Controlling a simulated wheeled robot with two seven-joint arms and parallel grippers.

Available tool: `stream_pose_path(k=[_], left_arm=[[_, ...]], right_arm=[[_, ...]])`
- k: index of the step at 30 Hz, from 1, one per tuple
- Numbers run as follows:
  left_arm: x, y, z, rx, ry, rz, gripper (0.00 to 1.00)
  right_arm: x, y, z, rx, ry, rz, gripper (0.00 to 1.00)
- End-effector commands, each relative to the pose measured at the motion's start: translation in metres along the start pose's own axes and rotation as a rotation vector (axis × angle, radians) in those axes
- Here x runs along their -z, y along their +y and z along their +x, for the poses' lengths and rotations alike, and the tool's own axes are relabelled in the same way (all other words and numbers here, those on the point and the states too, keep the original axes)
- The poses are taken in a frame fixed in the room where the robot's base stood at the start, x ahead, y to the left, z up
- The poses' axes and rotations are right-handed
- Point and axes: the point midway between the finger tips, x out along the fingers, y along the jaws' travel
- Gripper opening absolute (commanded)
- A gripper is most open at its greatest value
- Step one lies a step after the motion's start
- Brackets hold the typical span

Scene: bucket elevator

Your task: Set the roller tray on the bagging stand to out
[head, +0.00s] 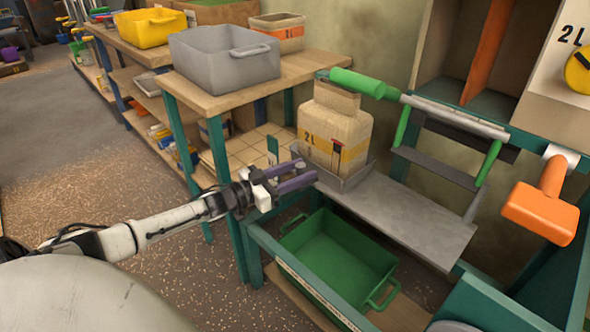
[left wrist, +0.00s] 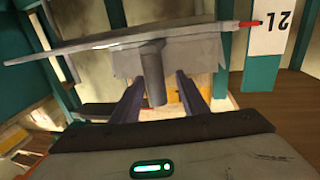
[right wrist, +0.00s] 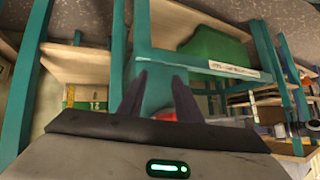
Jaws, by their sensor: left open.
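The bagging stand is a green frame (head: 262,238) with a flat grey plate (head: 425,212) on it. A grey tray with a low rim (head: 348,180), which looks like the roller tray, sits at the plate's left end under a 2L paper sack (head: 335,130). My left gripper (head: 300,178) is open at the tray's near left side. In the left wrist view a grey peg (left wrist: 154,80) under a grey plate (left wrist: 190,45) stands between its fingers (left wrist: 158,100); contact cannot be told. My right gripper (right wrist: 160,92) is open, seen only in its wrist view.
A green bin (head: 340,255) stands below the plate. A green handle (head: 358,84) and an orange handle (head: 545,205) are at the right. A workbench (head: 255,88) with a grey tub (head: 225,58) stands at the left. Open floor lies at lower left.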

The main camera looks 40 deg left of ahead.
Motion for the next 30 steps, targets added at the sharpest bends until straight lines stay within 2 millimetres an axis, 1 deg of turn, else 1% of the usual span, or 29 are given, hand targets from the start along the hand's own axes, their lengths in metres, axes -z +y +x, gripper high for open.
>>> stream_pose_path(k=[5, 9, 15, 18, 21, 24, 30], left_arm=[[0.000, 0.001, -0.015, -0.001, -0.003, -0.002, 0.40], [0.001, 0.000, -0.040, 0.000, -0.005, -0.001, 0.40], [0.001, 0.000, -0.076, 0.001, -0.005, -0.002, 0.40], [0.001, -0.001, -0.089, 0.002, -0.004, 0.000, 0.40], [0.001, -0.001, -0.098, 0.002, -0.002, 0.000, 0.40], [0.001, -0.001, -0.102, 0.002, -0.001, 0.001, 0.40], [0.000, -0.001, -0.103, 0.002, 0.000, 0.001, 0.40]], right_arm=[[0.005, 0.000, -0.005, -0.004, 0.010, 0.000, 0.31], [0.001, 0.003, -0.013, -0.017, 0.020, 0.003, 0.31], [0.006, 0.004, -0.017, -0.023, 0.022, -0.004, 0.31], [0.008, 0.004, -0.017, -0.025, 0.022, -0.008, 0.31], [0.010, 0.004, -0.018, -0.025, 0.022, -0.011, 0.31], [0.010, 0.005, -0.017, -0.026, 0.021, -0.013, 0.31], [0.006, 0.005, -0.016, -0.028, 0.011, -0.014, 0.31]])
